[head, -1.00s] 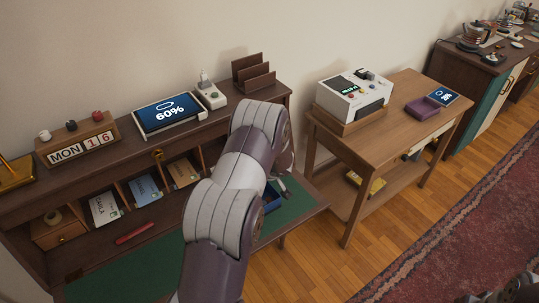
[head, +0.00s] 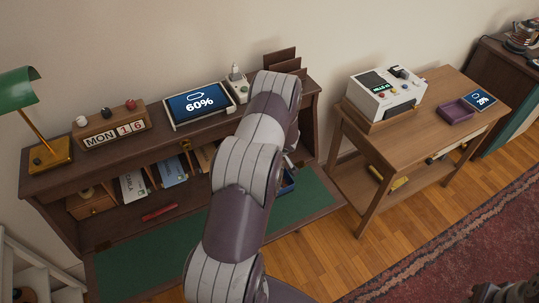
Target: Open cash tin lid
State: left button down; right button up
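A blue box (head: 287,183), which looks like the cash tin, sits at the right end of the desk's green writing surface in the head view. My arm hides most of it, so I cannot tell how its lid stands. My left arm reaches up over the desk. Its gripper (head: 290,161) is almost wholly hidden behind the arm, with only a small grey part showing just above the blue box. I cannot see its fingers or whether it touches the box. A dark part, probably of my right gripper (head: 507,292), shows at the bottom right corner, over the rug and away from the desk.
The desk's green surface (head: 150,262) is mostly clear, with a red pen-like object (head: 160,213) near the pigeonholes. A tablet (head: 199,104), calendar (head: 114,132) and green lamp (head: 45,145) stand on top. A wooden side table (head: 440,120) with a white device (head: 386,96) stands right.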

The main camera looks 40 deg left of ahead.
pick_arm(q)
jog(key=shift+a+f, duration=0.15)
jog(key=shift+f, duration=0.05)
jog(key=shift+s+d+r, duration=0.1)
jog(key=shift+d, duration=0.1)
jog(key=shift+a, duration=0.1)
